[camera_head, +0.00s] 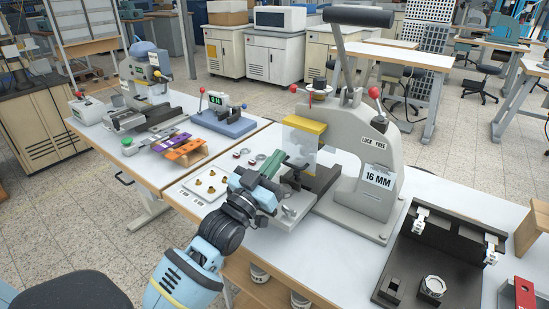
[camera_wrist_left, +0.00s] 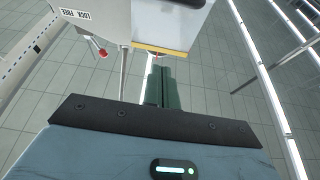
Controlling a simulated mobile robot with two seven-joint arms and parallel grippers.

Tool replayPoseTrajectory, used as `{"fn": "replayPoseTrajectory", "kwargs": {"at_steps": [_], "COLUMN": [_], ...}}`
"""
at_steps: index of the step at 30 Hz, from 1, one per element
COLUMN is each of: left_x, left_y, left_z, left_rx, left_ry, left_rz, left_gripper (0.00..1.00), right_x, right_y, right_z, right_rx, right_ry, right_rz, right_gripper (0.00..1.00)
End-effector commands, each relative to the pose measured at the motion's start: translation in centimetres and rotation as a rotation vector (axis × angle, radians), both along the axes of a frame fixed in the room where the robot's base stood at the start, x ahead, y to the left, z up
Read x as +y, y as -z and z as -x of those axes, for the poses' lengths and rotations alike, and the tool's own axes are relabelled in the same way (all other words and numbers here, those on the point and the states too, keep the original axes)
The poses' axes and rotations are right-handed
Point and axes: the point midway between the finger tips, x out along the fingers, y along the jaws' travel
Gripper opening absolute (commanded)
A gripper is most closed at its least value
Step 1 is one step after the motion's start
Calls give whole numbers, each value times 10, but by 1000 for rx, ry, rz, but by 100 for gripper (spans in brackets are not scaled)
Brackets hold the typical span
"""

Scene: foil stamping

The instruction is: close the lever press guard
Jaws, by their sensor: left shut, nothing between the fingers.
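The lever press (camera_head: 358,150) is a grey C-shaped machine with "LOCK FREE" and "16 MM" labels, on the white table. Its guard (camera_head: 301,138) is a clear panel with a yellow strip, in front of the press opening. In the left wrist view the guard's yellow strip (camera_wrist_left: 160,49) shows just beyond my fingertips. My left gripper (camera_head: 275,158) is shut and empty, close to the guard's left front side. In the left wrist view its green fingers (camera_wrist_left: 160,72) lie together; I cannot tell whether they touch the guard. My right gripper is not in view.
The press lever (camera_head: 342,45) rises above with a black handle. A black fixture (camera_head: 440,250) stands at the right front. A white tray of brass pieces (camera_head: 208,184) lies to the left. Another press (camera_head: 142,75) and a blue-based device (camera_head: 222,118) stand further left.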

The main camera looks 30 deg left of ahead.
Motion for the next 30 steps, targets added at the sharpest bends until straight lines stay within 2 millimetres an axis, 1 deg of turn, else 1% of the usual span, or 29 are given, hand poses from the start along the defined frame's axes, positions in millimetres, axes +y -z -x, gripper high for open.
{"fn": "replayPoseTrajectory", "kwargs": {"at_steps": [13,16,20,27,30], "left_x": [0,0,1,4,5], "left_y": [1,3,10,24,29], "left_z": [0,4,18,52,62], "left_rx": [0,2,4,4,3], "left_ry": [0,0,0,0,1], "left_rz": [0,0,0,0,-1], "left_gripper": [0,0,0,0,0], "right_x": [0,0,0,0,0], "right_y": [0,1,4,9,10], "right_z": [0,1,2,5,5], "right_rx": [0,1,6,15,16], "right_ry": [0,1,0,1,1], "right_rz": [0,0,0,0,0], "right_gripper": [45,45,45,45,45]}}
